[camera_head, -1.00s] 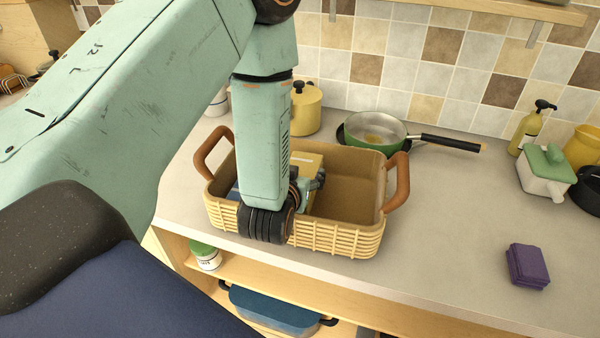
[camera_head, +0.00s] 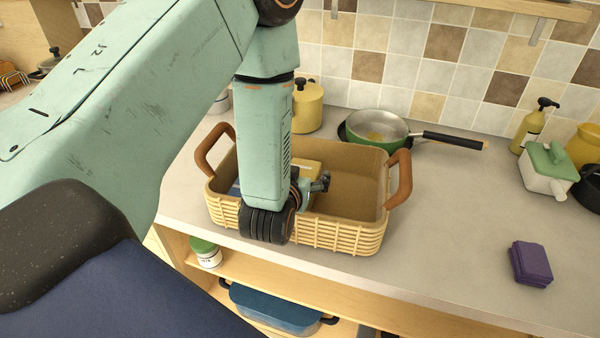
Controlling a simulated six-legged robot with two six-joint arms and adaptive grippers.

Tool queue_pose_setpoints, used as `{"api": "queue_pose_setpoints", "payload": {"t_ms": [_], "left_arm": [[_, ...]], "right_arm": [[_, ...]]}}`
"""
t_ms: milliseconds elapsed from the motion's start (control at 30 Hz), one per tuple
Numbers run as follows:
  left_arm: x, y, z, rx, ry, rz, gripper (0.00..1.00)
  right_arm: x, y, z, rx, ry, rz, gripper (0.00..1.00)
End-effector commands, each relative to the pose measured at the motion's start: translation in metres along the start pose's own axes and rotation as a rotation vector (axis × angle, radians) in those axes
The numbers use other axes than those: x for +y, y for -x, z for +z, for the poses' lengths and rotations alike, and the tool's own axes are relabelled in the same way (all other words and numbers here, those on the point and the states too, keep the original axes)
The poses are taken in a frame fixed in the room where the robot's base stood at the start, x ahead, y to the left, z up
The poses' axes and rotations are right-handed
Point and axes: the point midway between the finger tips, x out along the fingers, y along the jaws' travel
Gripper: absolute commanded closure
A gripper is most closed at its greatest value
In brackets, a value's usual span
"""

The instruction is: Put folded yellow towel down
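A yellow folded towel (camera_head: 308,168) shows in part inside the wicker basket (camera_head: 345,236), behind my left wrist. My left arm reaches down into the basket. My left gripper (camera_head: 317,185) is low inside it, right beside the towel, mostly hidden by my wrist. I cannot tell whether its fingers hold the towel or are apart from it. A small blue patch (camera_head: 235,188) shows in the basket left of my wrist. My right gripper is not in view.
The basket's right half is empty, with brown handles (camera_head: 400,178) at its ends. A green pan (camera_head: 377,128) and yellow canister (camera_head: 307,106) stand behind it. A purple folded cloth (camera_head: 530,264) lies at the right. Counter between basket and cloth is clear.

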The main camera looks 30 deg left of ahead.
Motion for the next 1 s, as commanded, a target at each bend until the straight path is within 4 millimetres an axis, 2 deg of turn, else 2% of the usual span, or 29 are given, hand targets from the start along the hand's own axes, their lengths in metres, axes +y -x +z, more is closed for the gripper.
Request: {"api": "queue_pose_setpoints", "payload": {"t_ms": [333, 500, 900, 1000], "left_arm": [[0.0, 0.001, -0.001, 0.0, 0.0, 0.0, 0.07], [0.0, 0.006, -0.015, 0.001, 0.0, 0.0, 0.07], [0.001, 0.08, -0.011, -0.001, -0.008, 0.002, 0.07], [0.0, 0.086, -0.014, -0.003, -0.004, -0.001, 0.07]], "right_arm": [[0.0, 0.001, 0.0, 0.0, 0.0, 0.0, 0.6], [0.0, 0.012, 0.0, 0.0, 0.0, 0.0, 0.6], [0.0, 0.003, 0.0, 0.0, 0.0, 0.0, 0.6], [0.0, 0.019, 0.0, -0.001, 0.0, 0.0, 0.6]]}}
